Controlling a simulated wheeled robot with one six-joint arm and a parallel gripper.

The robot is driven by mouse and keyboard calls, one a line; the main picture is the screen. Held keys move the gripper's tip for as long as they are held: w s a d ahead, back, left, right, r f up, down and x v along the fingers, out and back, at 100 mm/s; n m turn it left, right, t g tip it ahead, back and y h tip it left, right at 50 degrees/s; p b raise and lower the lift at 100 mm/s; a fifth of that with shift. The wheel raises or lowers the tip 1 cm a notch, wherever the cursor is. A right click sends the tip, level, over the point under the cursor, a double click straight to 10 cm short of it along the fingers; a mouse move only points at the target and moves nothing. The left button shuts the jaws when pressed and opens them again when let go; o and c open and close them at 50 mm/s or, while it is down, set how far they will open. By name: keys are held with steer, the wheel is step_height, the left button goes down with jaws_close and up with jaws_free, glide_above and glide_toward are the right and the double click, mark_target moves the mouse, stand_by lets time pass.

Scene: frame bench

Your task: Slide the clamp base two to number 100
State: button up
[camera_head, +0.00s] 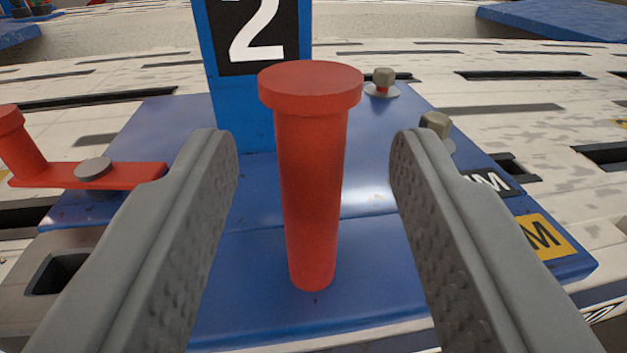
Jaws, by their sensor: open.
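The blue clamp base two (370,240) lies on the slotted bench, with a blue upright post at its back carrying a black plate with a white number 2 (255,35). A red upright handle (311,190) with a wide round cap stands on the base in the middle of the view. My gripper (314,150) is open, one grey finger on each side of the red handle, with visible gaps on both sides. The number 100 does not show in this view.
A red lever (85,174) with a grey bolt and its own knob is at the left. Bolts (383,82) stand at the base's back right. A yellow label with an M (545,236) is on its right edge. The pale slotted bench (520,95) extends behind; other blue parts (560,18) are farther back.

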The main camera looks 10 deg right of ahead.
steer(key=s+a, duration=0.1)
steer(key=s, duration=1.2)
steer(key=shift+a, duration=0.3)
steer(key=shift+w, duration=0.1)
step_height(320, 180, up, 36)
steer(key=a+y, duration=0.2)
steer(key=s+r+n, duration=0.1)
steer(key=s+r, duration=1.1)
steer(key=r, duration=0.3)
steer(key=s+r, duration=0.5)
steer(key=s, duration=0.4)
steer(key=s+r, duration=0.4)
steer(key=s, duration=0.5)
steer(key=shift+a+r, duration=0.3)
steer(key=shift+r, duration=0.05)
